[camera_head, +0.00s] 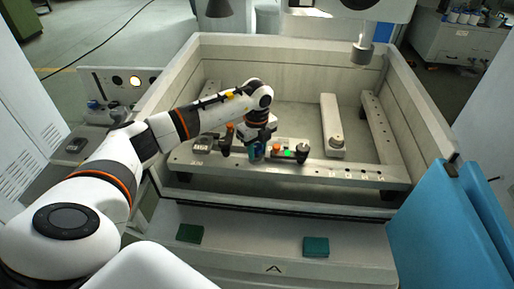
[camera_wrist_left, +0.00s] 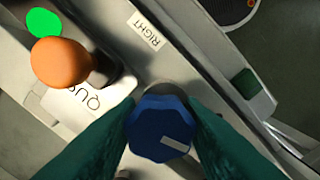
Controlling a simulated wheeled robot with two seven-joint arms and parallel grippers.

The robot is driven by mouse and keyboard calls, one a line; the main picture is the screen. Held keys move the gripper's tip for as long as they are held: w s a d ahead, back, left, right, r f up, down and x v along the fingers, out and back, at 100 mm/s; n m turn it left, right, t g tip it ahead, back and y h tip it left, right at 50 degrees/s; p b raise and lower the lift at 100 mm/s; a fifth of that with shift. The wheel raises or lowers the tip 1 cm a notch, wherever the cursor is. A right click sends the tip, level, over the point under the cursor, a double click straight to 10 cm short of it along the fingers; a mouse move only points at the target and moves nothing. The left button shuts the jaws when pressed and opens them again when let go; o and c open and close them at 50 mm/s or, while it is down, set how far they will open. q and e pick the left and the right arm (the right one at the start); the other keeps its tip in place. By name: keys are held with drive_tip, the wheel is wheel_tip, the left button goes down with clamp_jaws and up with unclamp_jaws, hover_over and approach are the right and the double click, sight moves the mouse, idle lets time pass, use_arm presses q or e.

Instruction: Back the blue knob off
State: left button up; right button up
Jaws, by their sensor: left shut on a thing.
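The blue knob (camera_wrist_left: 160,128) is faceted, with a pale pointer mark on its face, and shows in the left wrist view. My left gripper (camera_wrist_left: 158,135) is shut on it, with a green finger on each side. In the head view my left gripper (camera_head: 257,152) reaches down to the front rail, and the blue knob is mostly hidden there. My right gripper is not in view.
Beside the knob are an orange knob (camera_wrist_left: 60,62), a green round spot (camera_wrist_left: 43,22) and a label reading "RIGHT" (camera_wrist_left: 147,31). The rail (camera_head: 345,172) runs across the front of an open tank (camera_head: 300,50). A clamp block (camera_head: 332,125) lies inside. Blue panels (camera_head: 440,230) stand at right.

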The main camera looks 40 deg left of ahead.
use_arm(q)
drive_tip(key=m+b, duration=0.1)
drive_tip(key=m, duration=0.1)
drive_tip(key=shift+m, duration=0.3)
drive_tip(key=o, duration=1.2)
drive_tip(key=shift+c, duration=0.2)
